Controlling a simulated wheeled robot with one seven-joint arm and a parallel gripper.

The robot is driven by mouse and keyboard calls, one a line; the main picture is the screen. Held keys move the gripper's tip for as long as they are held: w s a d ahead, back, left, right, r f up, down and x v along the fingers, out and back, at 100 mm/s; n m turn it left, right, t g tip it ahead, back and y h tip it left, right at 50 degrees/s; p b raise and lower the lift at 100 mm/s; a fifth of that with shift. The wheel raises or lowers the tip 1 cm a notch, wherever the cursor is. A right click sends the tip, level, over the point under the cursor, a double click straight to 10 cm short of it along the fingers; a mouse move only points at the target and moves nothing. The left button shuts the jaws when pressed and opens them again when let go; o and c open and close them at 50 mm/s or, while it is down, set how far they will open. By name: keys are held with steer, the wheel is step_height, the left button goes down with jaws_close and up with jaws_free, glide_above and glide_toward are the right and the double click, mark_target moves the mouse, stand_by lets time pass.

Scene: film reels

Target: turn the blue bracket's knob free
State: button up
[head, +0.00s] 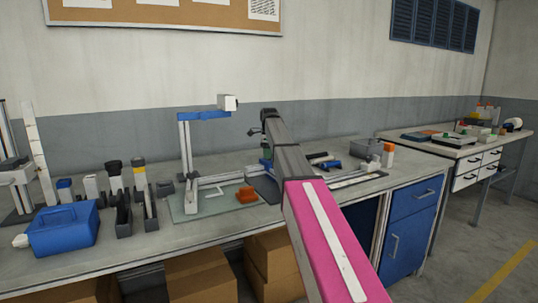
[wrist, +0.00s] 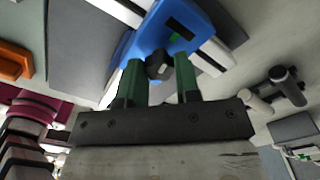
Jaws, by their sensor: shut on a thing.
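The blue bracket (wrist: 152,38) is at the top middle of the wrist view, with a dark slot and a small green patch on it. A pale bar runs out from beneath it. Its dark faceted knob (wrist: 160,69) sticks out towards my gripper (wrist: 158,68). The green fingers are shut on the knob, one on each side. In the head view my arm covers most of this spot. Only a little blue (head: 266,163) shows beside the arm, and the knob and fingertips are hidden there.
A stand with a blue arm (head: 203,115) and an orange block (head: 246,195) are left of my arm. A blue toolbox (head: 62,230) is at the far left. Dark and blue tools (head: 326,163) and an orange-capped bottle (head: 388,154) are to the right. The bench front is mostly clear.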

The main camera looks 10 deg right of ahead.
steer(key=n, duration=0.4)
steer(key=shift+n, duration=0.3)
steer(key=n, duration=0.8)
steer(key=shift+n, duration=0.3)
steer(key=n, duration=0.3)
steer(key=shift+n, duration=0.4)
steer(key=n, duration=0.8)
steer(key=shift+n, duration=0.3)
steer(key=n, duration=0.4)
steer(key=shift+n, duration=2.1)
